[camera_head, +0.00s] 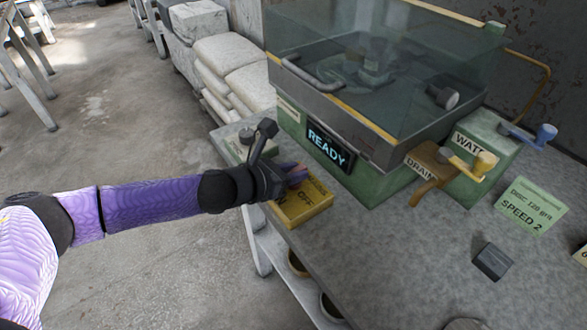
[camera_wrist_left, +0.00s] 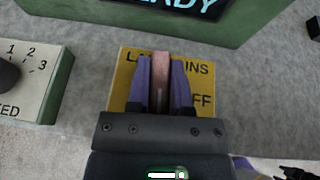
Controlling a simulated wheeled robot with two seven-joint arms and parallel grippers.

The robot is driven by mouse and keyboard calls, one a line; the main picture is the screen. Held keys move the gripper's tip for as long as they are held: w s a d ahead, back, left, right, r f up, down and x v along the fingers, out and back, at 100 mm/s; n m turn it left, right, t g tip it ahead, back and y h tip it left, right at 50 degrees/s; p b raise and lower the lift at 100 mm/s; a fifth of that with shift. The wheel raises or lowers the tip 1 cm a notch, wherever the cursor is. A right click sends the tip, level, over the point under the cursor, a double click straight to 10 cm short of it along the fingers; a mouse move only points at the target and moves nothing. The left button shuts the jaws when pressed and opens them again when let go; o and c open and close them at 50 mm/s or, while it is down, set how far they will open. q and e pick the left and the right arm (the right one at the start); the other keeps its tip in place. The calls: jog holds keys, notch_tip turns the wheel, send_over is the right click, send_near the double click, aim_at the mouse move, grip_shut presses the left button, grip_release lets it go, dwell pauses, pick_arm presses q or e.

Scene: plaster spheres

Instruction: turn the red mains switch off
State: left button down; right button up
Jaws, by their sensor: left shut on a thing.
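The mains switch is a yellow box (camera_head: 312,207) on the bench's front edge, with OFF readable on its top. In the left wrist view the same yellow box (camera_wrist_left: 126,68) shows partly covered lettering. Its dull red lever (camera_wrist_left: 161,72) stands up between the purple fingers of my left gripper (camera_wrist_left: 160,80). My left gripper (camera_head: 294,173) is shut on this lever, fingers on both sides. The lever's foot and part of the labels are hidden by the gripper. The right gripper does not show clearly in either view.
A green machine with a READY display (camera_head: 330,148) and a clear cover stands behind the switch. A speed dial box (camera_wrist_left: 35,85) is left of it. WATER (camera_head: 470,142) and DRAIN (camera_head: 424,165) levers are at the right. The bench (camera_head: 390,250) is mostly clear in front.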

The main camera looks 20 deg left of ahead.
pick_arm(q)
jog(key=shift+r+n+t+y+p, duration=0.1)
jog(key=shift+n+t+y+p, duration=0.4)
jog(key=shift+n+y, duration=0.3)
jog(key=n+t+y+p, duration=0.1)
jog(key=n+y+p, duration=0.3)
jog(key=shift+d+r+n+y, duration=0.1)
jog(key=shift+r+n+y, duration=0.05)
jog(key=shift+n+y, duration=0.2)
jog(key=n+y+p, duration=0.2)
jog(key=y, duration=0.1)
jog(key=shift+n+y, duration=0.25)
jog(key=shift+n+g+y+p, duration=0.3)
jog(key=shift+n+y+p, duration=0.1)
jog(key=shift+n+y, duration=0.55)
jog(key=shift+f+n+g+y, duration=0.25)
jog(key=shift+n+g+y, duration=0.15)
jog(key=shift+n+y, duration=0.5)
jog(key=shift+f+n+g+y, duration=0.1)
jog(key=shift+n+g+y, duration=0.7)
jog(key=shift+n+y, duration=0.4)
jog(key=shift+n+g+y+b, duration=0.75)
jog(key=shift+n+g+y, duration=0.3)
jog(key=shift+n, duration=0.1)
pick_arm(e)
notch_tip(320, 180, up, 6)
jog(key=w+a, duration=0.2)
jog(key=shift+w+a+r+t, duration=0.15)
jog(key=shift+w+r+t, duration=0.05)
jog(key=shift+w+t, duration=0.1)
